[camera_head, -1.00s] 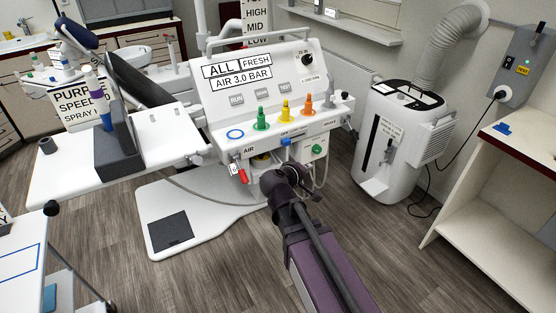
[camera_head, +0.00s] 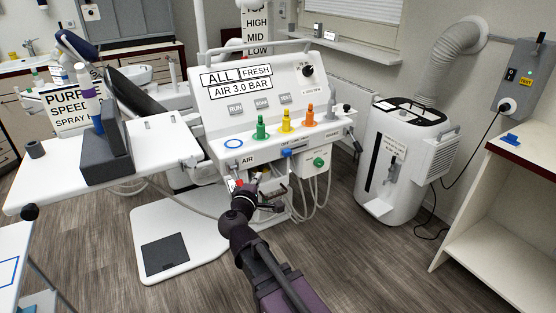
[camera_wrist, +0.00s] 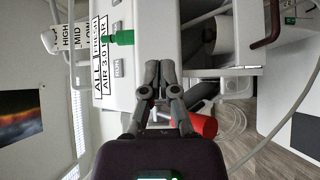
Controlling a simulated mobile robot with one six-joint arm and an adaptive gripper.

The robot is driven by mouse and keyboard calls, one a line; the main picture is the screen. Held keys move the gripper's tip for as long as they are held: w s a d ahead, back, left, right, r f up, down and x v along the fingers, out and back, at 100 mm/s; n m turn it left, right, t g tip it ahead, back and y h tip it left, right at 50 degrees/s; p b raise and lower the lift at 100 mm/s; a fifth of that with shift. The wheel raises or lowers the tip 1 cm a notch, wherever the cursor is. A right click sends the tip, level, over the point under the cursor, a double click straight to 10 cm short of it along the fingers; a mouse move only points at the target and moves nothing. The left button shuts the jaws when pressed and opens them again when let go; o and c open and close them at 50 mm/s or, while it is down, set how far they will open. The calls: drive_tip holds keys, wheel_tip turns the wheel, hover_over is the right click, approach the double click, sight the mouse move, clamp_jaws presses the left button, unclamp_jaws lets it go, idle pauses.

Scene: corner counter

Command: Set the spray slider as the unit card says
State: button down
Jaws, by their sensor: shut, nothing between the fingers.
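The white unit has a sloped panel (camera_head: 290,85) with a sign reading "ALL FRESH, AIR 3.0 BAR" (camera_head: 236,80). A card (camera_head: 68,108) at the left shows "SPEED" and "SPRAY", partly hidden behind a purple-and-blue bottle and a dark block. A blue slider knob (camera_head: 286,153) sits on the front strip near "OFF"; I cannot tell that it is the spray slider. My gripper (camera_wrist: 160,68) is shut and empty in front of the unit, beside its front edge in the wrist view. A red cylinder (camera_wrist: 205,127) shows beside the fingers.
Green (camera_head: 261,128), yellow (camera_head: 286,121) and orange (camera_head: 309,117) bottle-shaped pieces stand on the ledge. A green knob (camera_head: 319,162) is lower right, with hoses hanging below. A white tray table (camera_head: 60,190) is left and a white machine (camera_head: 385,185) right. Floor in front is open.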

drive_tip(key=shift+w, duration=0.2)
approach(281, 152)
drive_tip(key=w, duration=0.1)
drive_tip(key=w+a, duration=0.2)
drive_tip(key=w, duration=0.1)
drive_tip(key=shift+w+d, duration=0.8)
drive_tip(key=shift+d, duration=0.35)
drive_tip(key=shift+w+d, duration=0.4)
drive_tip(key=shift+d, duration=0.15)
drive_tip(key=shift+w, duration=0.1)
